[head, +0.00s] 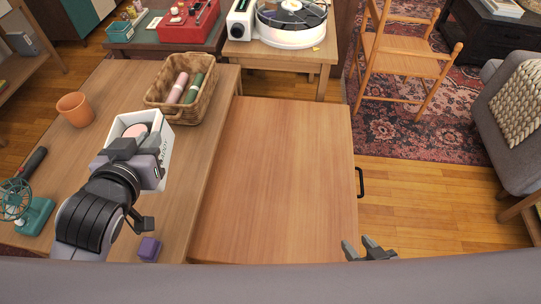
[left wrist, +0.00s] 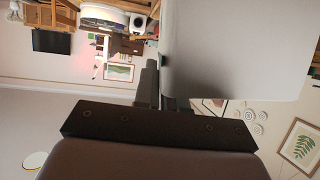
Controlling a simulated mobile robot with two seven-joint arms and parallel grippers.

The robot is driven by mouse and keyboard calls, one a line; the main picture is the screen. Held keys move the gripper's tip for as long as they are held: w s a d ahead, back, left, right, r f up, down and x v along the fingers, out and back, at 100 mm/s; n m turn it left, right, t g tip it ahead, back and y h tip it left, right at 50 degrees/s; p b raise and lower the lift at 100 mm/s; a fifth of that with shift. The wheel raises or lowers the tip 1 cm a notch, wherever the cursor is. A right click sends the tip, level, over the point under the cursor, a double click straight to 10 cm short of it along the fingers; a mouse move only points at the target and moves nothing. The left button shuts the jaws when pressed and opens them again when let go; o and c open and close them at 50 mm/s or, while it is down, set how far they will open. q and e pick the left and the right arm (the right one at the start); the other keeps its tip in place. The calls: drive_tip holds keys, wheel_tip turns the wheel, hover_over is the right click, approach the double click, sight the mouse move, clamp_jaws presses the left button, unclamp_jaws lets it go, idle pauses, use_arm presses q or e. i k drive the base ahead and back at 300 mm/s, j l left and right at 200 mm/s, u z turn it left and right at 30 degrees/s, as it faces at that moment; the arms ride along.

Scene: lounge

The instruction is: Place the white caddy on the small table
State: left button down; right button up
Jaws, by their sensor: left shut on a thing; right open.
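The white caddy (head: 166,152) is at the left in the head view, over the long wooden table, with a round pinkish thing inside. My left gripper (head: 137,147) is shut on its near wall and hides part of it. In the left wrist view the caddy's pale wall (left wrist: 235,45) fills the upper right, at the fingers (left wrist: 160,95). I cannot tell whether the caddy touches the tabletop. A bare wooden table (head: 280,170) with a black side handle stands right of the long table. My right gripper (head: 368,250) is open and empty at its near edge.
On the long table (head: 110,90) are a wicker basket (head: 210,104) with rolled cloths, a terracotta pot (head: 75,109), a green fan (head: 35,212) and a purple block (head: 149,248). A turntable (head: 291,22) stands on another wooden table behind. A wooden chair (head: 400,60) is back right.

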sight(274, 181)
drive_tip(key=k+l, duration=0.1)
drive_tip(key=l+z, duration=0.15)
drive_tip(key=l, duration=0.15)
drive_tip(key=l+z, duration=0.2)
drive_tip(key=l, duration=0.75)
